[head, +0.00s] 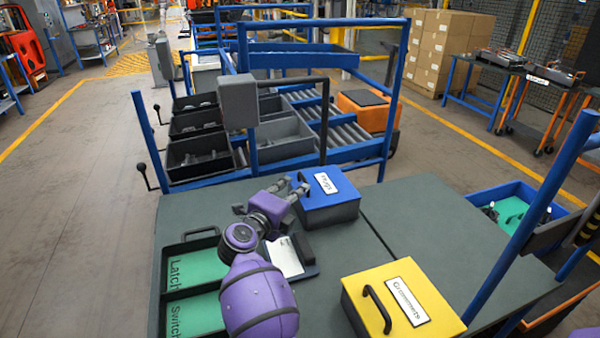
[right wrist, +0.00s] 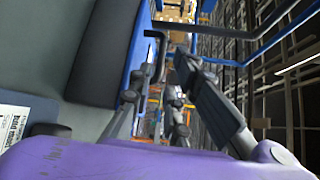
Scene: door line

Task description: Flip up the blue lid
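The blue lid (head: 338,186) is closed on a grey box at the middle of the table, with a white label on top. In the right wrist view its blue edge (right wrist: 141,50) runs along the dark box side. A dark handle (right wrist: 158,42) sticks out from the lid in that view. My right gripper (head: 294,187) is at the lid's left side, by the handle. In the right wrist view its fingers (right wrist: 160,88) are apart with a gap between them, near the handle; I cannot tell whether they touch it. My left gripper is not in view.
A yellow-lidded box (head: 400,296) with a dark handle stands at the front right. Green-lined trays (head: 188,240) lie at the left, and a white sheet (head: 285,257) lies beside my right arm. A blue frame (head: 388,110) rises behind the table.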

